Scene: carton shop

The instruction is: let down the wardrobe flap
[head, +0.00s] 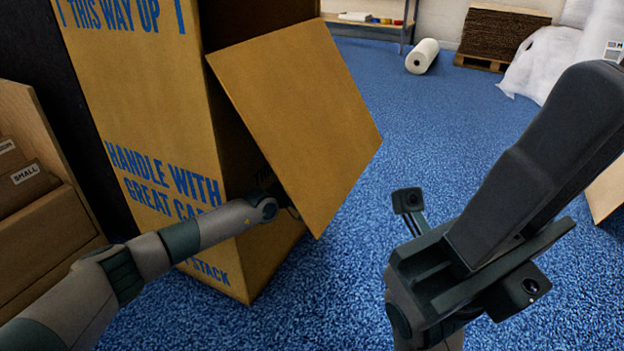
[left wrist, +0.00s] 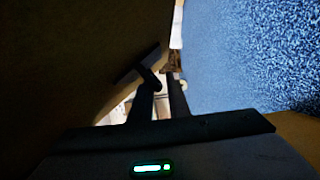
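The wardrobe carton (head: 155,100) is a tall brown box with blue print, upright at the left of the head view. Its flap (head: 300,115) hangs out at a slant over the dark opening, with its lower end away from the box. My left arm reaches in between carton and flap, and the flap hides its gripper in the head view. In the left wrist view the left gripper (left wrist: 161,78) has its two fingers close together, with a dark brown surface on their left.
A wooden rack (head: 40,235) with smaller cartons stands at the left edge. A white roll (head: 422,56), a stack of brown sheets (head: 503,32) and white wrapped goods (head: 548,62) are at the back. The blue floor (head: 400,140) right of the flap is clear.

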